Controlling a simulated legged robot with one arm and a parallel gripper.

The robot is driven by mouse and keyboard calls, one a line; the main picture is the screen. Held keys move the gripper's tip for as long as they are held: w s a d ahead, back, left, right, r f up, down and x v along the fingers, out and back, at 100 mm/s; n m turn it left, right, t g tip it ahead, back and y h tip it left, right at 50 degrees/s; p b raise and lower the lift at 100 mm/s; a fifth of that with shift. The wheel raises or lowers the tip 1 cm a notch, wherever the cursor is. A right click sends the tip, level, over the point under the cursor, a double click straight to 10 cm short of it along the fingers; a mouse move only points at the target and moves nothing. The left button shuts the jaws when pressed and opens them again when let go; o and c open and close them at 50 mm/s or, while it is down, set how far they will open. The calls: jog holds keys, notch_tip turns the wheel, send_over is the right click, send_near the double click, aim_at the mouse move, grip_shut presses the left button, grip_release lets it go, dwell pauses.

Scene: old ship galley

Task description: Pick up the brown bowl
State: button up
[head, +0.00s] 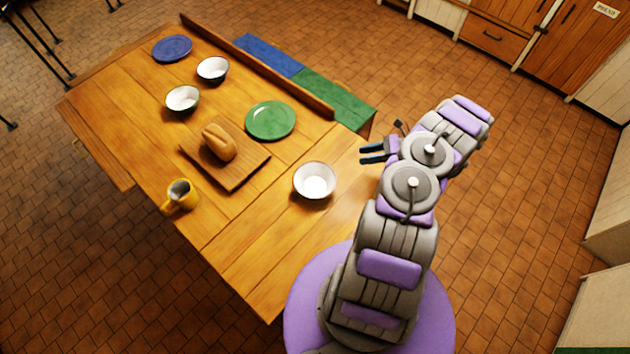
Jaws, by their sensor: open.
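No bowl looks plainly brown. A bowl with a white inside (315,181) stands upright on the near right part of the wooden table; its outside is mostly hidden. Two more pale bowls stand toward the far end: one bowl (182,99) near the blue plate's side of the bread board, and another bowl (212,69) just beyond it. My gripper (364,155) is open and empty, its fingers pointing left.
The wooden table (235,275) also holds a board (232,180) with bread (218,143), a yellow mug (180,196), a green plate (270,120) and a blue plate (172,48). A bench with blue and green cushions (325,100) stands along its far right side. The near corner is clear.

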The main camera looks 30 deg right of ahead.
jog(key=m, duration=0.2)
send_near(317, 166)
jog(key=x, duration=0.3)
jog(key=shift+w+a+r+b, duration=0.15)
jog(key=shift+w+a+b, duration=0.05)
jog(key=shift+a+b, duration=0.2)
jog(key=shift+b+x, duration=0.3)
jog(key=shift+x, duration=2.8)
jog(key=shift+d, duration=0.1)
jog(key=shift+c, duration=0.4)
jog(key=shift+f, duration=0.25)
grip_shut()
